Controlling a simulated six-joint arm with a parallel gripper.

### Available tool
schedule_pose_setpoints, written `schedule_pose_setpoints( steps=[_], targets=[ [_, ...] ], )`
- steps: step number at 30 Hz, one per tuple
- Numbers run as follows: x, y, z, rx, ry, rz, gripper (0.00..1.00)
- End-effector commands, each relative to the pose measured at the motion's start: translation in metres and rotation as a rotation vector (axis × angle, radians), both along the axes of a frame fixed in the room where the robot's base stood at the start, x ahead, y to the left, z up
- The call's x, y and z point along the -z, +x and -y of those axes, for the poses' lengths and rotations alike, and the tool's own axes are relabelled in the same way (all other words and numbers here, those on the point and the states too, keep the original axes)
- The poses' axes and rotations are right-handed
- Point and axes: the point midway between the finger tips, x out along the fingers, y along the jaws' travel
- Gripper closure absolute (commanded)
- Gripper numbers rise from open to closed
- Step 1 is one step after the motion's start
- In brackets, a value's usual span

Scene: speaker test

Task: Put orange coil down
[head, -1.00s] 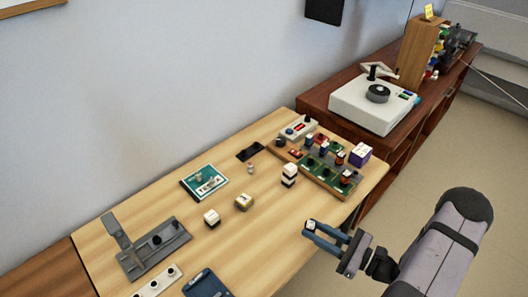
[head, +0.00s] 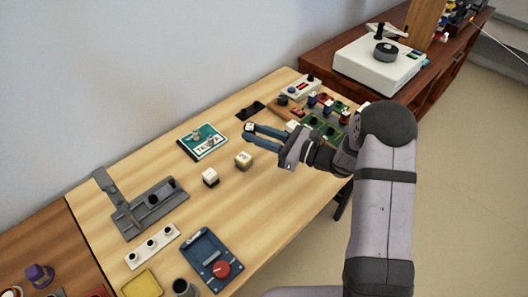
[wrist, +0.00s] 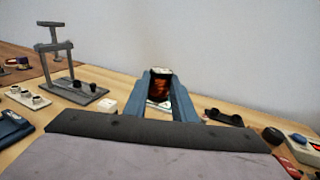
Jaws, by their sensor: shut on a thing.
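My gripper (head: 250,134) reaches left over the wooden table and is shut on the orange coil. In the wrist view the orange coil (wrist: 160,88) sits between the two blue fingers, dark with orange glints and a pale top. In the head view only a small pale-topped piece of the coil (head: 248,127) shows at the fingertips. It appears to be held above the table, near the green-and-white box (head: 203,142); the exact height is hard to tell.
A yellowish cube (head: 244,159) and a white cube (head: 210,177) stand below the gripper in the picture. A black holder (head: 250,111) lies behind it. A grey stand (head: 150,207) and a blue tray (head: 205,265) are further left. Bare wood (head: 255,205) lies in front.

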Motion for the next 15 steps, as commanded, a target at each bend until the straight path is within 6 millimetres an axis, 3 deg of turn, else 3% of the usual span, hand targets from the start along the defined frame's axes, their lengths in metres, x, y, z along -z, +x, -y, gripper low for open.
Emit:
schedule_pose_setpoints(
  steps=[6, 15],
  targets=[
    [-0.01, 0.048, 0.026, 0.188, -0.001, 0.0, 0.99],
    [-0.003, 0.062, 0.037, 0.255, 0.0, -0.001, 0.99]
  ],
)
